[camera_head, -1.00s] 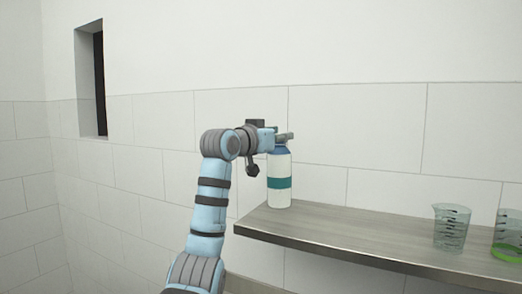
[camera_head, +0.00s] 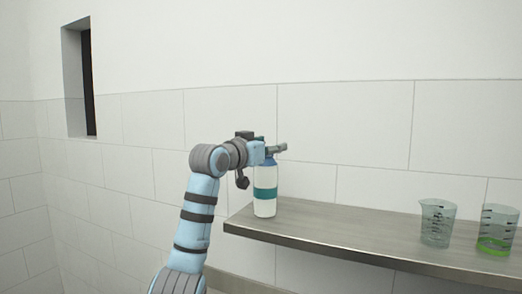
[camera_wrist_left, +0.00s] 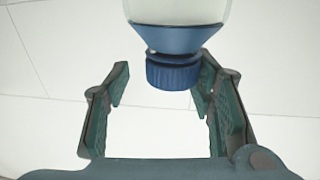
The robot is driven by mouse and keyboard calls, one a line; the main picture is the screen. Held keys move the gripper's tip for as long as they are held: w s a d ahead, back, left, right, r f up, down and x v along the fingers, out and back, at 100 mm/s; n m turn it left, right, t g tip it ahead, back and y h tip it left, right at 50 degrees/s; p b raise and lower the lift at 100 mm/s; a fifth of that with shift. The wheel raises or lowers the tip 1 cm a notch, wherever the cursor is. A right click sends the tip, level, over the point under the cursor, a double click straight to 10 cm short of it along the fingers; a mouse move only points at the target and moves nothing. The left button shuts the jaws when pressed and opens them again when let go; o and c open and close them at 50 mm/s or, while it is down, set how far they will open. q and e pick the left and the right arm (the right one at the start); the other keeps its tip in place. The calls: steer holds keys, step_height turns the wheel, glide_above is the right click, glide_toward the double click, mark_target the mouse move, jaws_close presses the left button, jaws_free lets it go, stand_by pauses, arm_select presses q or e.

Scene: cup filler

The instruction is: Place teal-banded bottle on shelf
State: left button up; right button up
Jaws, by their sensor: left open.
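The teal-banded bottle (camera_head: 265,180) stands upright near the left end of the grey shelf (camera_head: 330,224), its base appearing to rest on the top. It has a pale body, a teal band and a blue shoulder. My left gripper (camera_head: 276,148) is at the bottle's top. In the left wrist view, the blue ribbed cap (camera_wrist_left: 173,76) shows between the spread fingers of the gripper (camera_wrist_left: 164,80). There is a clear gap to the left finger; the right finger is close to the cap, and I cannot tell if it touches. My right gripper is out of view.
Two clear beakers stand at the right of the shelf: a plain one (camera_head: 437,225) and one with a green base (camera_head: 496,243). The shelf between bottle and beakers is bare. A tiled wall (camera_head: 340,130) is behind, with a dark window recess (camera_head: 88,80) at left.

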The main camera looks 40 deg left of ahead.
arm_select(q)
steer(key=s+d+b, duration=0.2)
steer(key=s+b, duration=0.2)
steer(key=s, duration=0.7)
steer(key=shift+s, duration=0.25)
steer(key=shift+w, duration=0.1)
